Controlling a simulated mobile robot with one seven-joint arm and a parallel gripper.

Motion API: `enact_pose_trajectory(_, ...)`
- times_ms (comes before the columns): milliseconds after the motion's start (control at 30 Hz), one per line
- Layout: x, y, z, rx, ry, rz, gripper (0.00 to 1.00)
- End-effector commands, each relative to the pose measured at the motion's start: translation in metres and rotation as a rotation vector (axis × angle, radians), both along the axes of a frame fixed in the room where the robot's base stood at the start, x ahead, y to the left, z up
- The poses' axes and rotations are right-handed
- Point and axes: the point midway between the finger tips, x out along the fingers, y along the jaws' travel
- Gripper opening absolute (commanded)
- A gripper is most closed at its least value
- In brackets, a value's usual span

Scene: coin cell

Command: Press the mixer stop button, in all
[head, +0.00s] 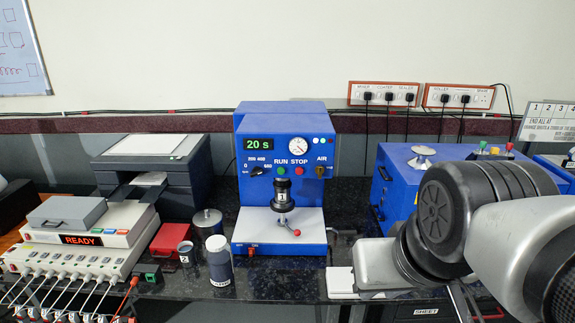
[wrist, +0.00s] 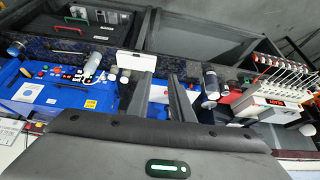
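A blue machine (head: 285,120) stands mid-counter with a green "20 s" display. Its panel has a green button under RUN and a red button under STOP (head: 299,171). No readable label shows whether it is the mixer. A second blue machine (head: 389,205) at the right has green, yellow and red buttons on top, partly behind my arm. In the wrist view my gripper (wrist: 160,78) has two dark fingers spread apart, with nothing held between them. Parts of the central machine show behind them. In the head view my arm hides the gripper.
A READY device (head: 82,240) with several cables stands at the left, beside a grey printer-like box (head: 150,170). A white block (head: 340,280) lies near the front edge.

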Motion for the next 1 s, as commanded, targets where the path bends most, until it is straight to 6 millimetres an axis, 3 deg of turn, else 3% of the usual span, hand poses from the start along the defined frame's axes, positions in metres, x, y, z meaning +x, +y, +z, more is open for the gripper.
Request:
enact_pose_trajectory(33,0.0000,0.0000,0.0000,0.000,0.000,0.000,0.11)
enact_pose_trajectory(100,0.0000,0.0000,0.0000,0.000,0.000,0.000,0.00)
enact_pose_trajectory(1000,0.0000,0.0000,0.0000,0.000,0.000,0.000,0.00)
